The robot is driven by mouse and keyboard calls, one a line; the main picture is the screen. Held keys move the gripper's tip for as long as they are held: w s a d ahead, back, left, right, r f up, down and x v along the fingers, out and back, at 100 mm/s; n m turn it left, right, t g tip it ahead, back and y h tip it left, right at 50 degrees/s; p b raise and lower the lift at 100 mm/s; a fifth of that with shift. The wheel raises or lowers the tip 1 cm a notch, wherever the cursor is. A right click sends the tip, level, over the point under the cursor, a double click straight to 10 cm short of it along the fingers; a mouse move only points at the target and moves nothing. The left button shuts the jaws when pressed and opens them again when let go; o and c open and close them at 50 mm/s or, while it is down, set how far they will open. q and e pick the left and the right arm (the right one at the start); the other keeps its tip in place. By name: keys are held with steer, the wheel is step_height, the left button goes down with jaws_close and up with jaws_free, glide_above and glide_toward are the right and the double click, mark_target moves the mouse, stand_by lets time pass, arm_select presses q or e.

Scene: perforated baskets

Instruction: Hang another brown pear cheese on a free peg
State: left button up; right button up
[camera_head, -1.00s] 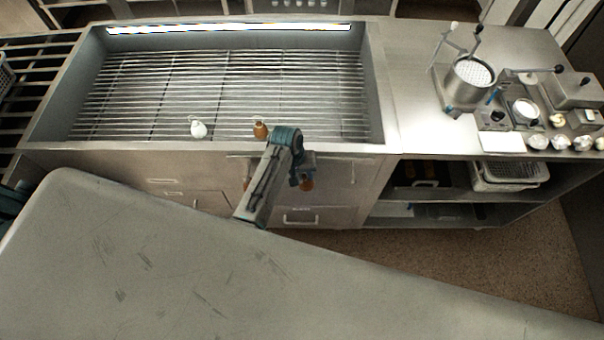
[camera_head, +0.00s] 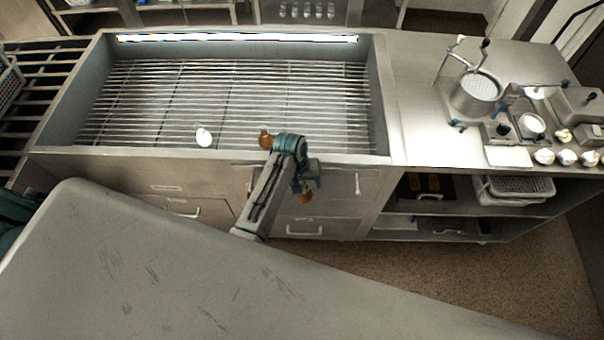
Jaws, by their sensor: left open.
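A brown pear cheese (camera_head: 265,141) sits on the slatted vat rack near its front edge, just left of my left arm's joint. A white pear cheese (camera_head: 203,138) sits on the rack further left. Another brown pear cheese (camera_head: 304,196) shows below my left gripper (camera_head: 307,184), in front of the vat's front panel. The gripper is open; its fingers are small and partly hidden, and I cannot tell whether they touch that cheese. A sliver of brown (camera_head: 249,183) shows left of my arm, mostly covered. The pegs are too small or hidden to make out. My right gripper is not in view.
The steel vat (camera_head: 140,158) has drawers below. A steel counter (camera_head: 415,100) at right bears a perforated pot (camera_head: 477,95), small tools and several white balls. A basket (camera_head: 515,189) sits on the shelf below.

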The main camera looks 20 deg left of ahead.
arm_select(q)
steer(key=b+v, duration=0.2)
steer(key=v, duration=0.6)
steer(key=shift+r, duration=0.25)
steer(key=shift+s+a+r, duration=0.15)
steer(key=shift+s+r, duration=0.05)
steer(key=shift+r, duration=0.2)
